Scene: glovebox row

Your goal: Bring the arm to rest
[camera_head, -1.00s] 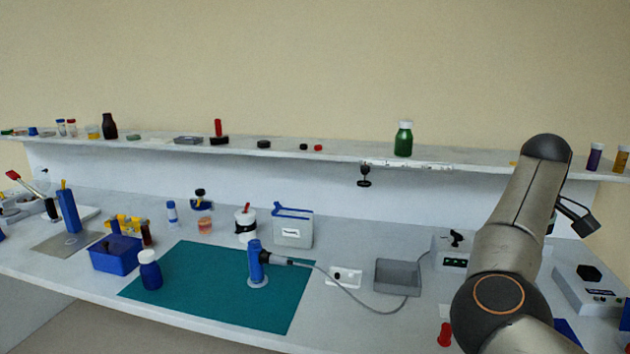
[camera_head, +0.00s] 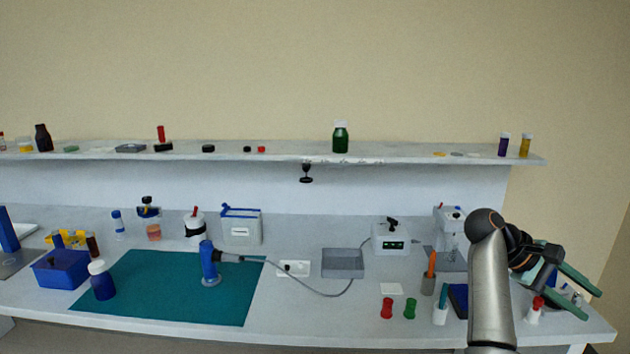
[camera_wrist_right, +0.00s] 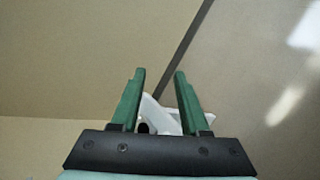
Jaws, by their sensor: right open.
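My right arm comes in at the lower right of the head view. Its gripper (camera_head: 592,305) has green fingers spread apart and points to the right, over or in front of the bench's right end. In the right wrist view the two green fingers (camera_wrist_right: 160,72) stand apart with nothing gripped. A white shape (camera_wrist_right: 160,116) shows behind them; I cannot tell what it is. My left gripper is not in view.
Near the arm stand a red-capped white bottle (camera_head: 533,314), a pen holder (camera_head: 428,284) and a white microscope-like device (camera_head: 451,240). Red (camera_head: 387,308) and green (camera_head: 410,308) pieces stand further left. The teal mat (camera_head: 170,290) and upper shelf (camera_head: 270,157) lie clear of the arm.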

